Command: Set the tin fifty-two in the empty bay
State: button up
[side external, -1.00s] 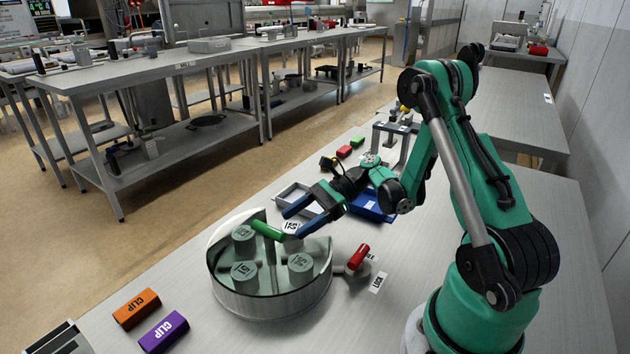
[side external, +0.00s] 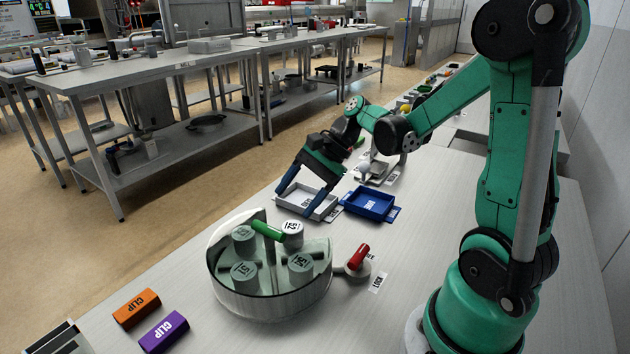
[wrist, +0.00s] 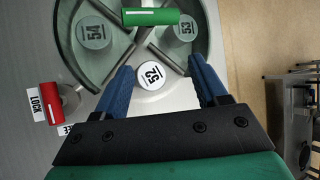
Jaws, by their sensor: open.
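The tin fifty-two (wrist: 150,73) stands upright, label up, in the uncovered bay of the round drum (side external: 268,306); it also shows in the side view (side external: 292,231). In the wrist view, dividers flank it and clear covers lie over the neighbouring bays. My gripper (side external: 303,198) is open and empty, above and behind the drum, apart from the tin. In the wrist view the tin appears between my fingers (wrist: 160,85). Tins fifty-four (wrist: 96,33) and fifty-three (wrist: 184,27) sit under the cover. A green handle (side external: 267,230) lies across the drum's top beside the tin.
A red-handled lever (side external: 358,257) with a LOCK label (side external: 378,283) stands right of the drum. A pale tray (side external: 318,210) and a blue tray (side external: 370,203) lie behind it. Orange (side external: 136,307) and purple (side external: 163,331) CLIP blocks lie front left.

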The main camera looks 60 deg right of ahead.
jog(key=s+a+r+n+h, duration=0.1)
jog(key=a+n+h, duration=0.1)
jog(key=n, duration=0.2)
jog(key=s+a+r+n+t+h, duration=0.1)
jog(key=a+n+h, duration=0.1)
jog(key=n, duration=0.3)
jog(key=s+a+r+n+h, duration=0.1)
jog(key=a+n+h, duration=0.1)
jog(key=n, duration=0.2)
jog(key=shift+s+a+t, duration=0.1)
jog(key=shift+s+t, duration=0.1)
jog(key=shift+t, duration=0.1)
jog(key=n, duration=0.2)
jog(key=n+t+h, duration=0.1)
jog(key=shift+s+a+r+n, duration=0.25)
jog(key=shift+a+r+n, duration=0.05)
